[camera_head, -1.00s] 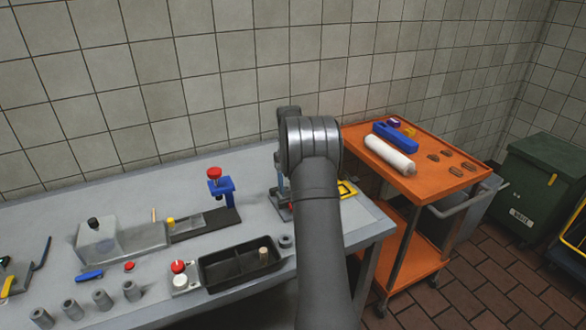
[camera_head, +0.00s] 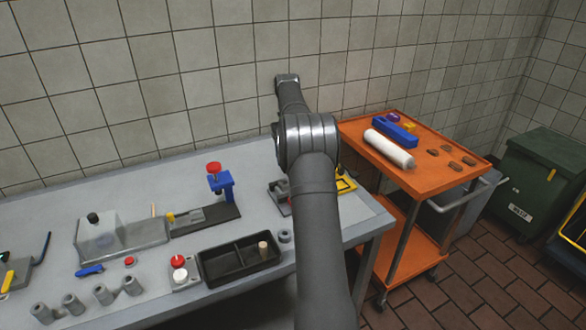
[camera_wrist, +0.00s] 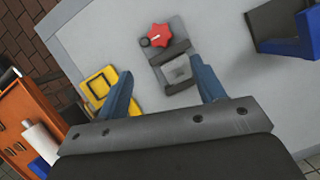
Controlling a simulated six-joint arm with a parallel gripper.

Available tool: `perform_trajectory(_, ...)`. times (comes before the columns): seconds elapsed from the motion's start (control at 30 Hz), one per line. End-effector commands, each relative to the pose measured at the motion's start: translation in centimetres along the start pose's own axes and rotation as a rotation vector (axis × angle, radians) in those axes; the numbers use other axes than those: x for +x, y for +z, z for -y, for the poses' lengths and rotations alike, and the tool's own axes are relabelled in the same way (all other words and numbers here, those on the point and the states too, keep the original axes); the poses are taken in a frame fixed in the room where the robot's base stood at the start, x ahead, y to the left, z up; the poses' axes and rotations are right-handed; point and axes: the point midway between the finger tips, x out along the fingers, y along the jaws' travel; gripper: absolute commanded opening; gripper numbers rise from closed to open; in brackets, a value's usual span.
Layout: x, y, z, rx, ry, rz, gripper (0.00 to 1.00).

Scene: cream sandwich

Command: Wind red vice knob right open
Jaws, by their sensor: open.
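The vice (camera_wrist: 170,58) is a small grey block on the bench, with a red star-shaped knob (camera_wrist: 160,35) at its far end in the wrist view. My gripper (camera_wrist: 161,64) is open, its two blue fingers spread to either side of the vice's near part in that view. The knob lies beyond the fingertips, and nothing is held between them. I cannot tell the height of the fingers above the vice. In the head view the vice (camera_head: 279,196) is partly hidden behind my arm, its knob does not show, and my gripper is hidden.
A blue press with a red top (camera_head: 222,185) stands left of the vice. A yellow-framed item (camera_head: 346,186) lies right of it. A black divided tray (camera_head: 240,280) is in front. The orange cart (camera_head: 432,178) stands right of the bench (camera_head: 350,229).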

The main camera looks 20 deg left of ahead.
Motion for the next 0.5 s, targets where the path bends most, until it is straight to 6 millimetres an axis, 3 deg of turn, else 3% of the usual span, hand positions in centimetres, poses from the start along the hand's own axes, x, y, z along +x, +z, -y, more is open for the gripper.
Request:
perform_trajectory(0.23,-2.3,3.2,-0.1,0.003,-0.002,-0.172,0.63)
perform_trajectory(0.5,-3.4,6.5,0.0,0.009,-0.001,-0.341,0.63)
